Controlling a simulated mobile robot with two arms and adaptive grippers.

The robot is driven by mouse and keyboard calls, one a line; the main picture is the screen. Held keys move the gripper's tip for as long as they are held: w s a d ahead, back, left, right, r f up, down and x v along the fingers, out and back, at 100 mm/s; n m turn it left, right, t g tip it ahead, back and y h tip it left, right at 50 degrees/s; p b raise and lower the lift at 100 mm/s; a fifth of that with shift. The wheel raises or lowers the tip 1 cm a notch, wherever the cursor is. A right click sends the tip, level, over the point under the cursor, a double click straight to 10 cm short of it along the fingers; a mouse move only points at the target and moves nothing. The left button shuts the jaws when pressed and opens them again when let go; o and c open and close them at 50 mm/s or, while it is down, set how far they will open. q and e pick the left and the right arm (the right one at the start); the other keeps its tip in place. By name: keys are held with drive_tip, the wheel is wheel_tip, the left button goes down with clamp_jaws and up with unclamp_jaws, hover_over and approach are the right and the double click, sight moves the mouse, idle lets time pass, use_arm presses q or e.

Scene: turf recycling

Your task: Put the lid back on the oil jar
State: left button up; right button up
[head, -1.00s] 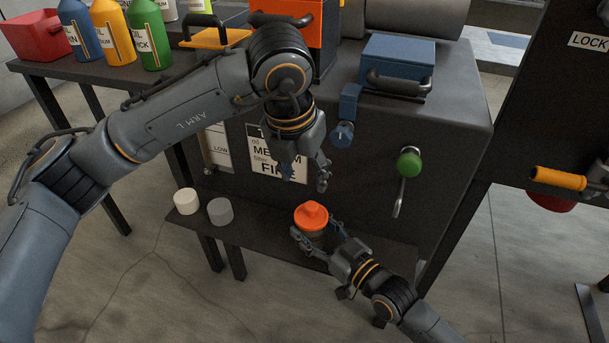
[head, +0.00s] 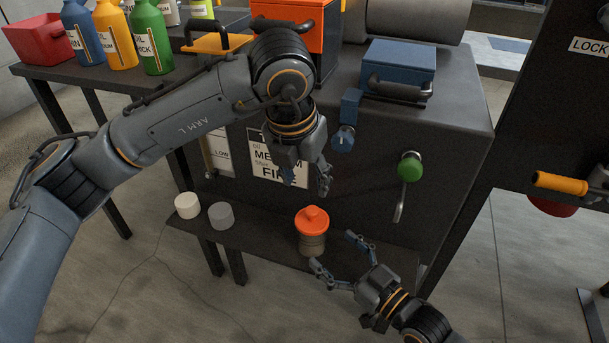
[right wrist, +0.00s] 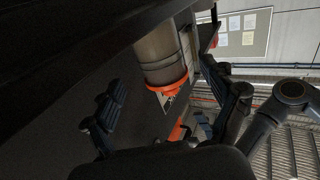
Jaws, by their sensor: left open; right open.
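The oil jar (head: 313,245) stands upright on the low dark shelf, its orange lid (head: 312,219) on its top. In the right wrist view the jar (right wrist: 160,48) appears upside down, with the orange lid (right wrist: 167,88) at its lower end. My right gripper (head: 339,256) is open and empty, just right of and in front of the jar, its fingers apart from it. My left gripper (head: 306,180) is open and empty above the jar and lid, in front of the dark machine. Whether the lid is fully seated is too small to tell.
A white cylinder (head: 187,206) and a grey cylinder (head: 221,216) stand left on the shelf (head: 265,241). The dark machine (head: 365,145) rises behind, with a green-knobbed lever (head: 410,167) to the right. Bottles stand on the table at upper left.

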drive_tip(key=v, duration=0.5)
drive_tip(key=shift+s+d, duration=0.15)
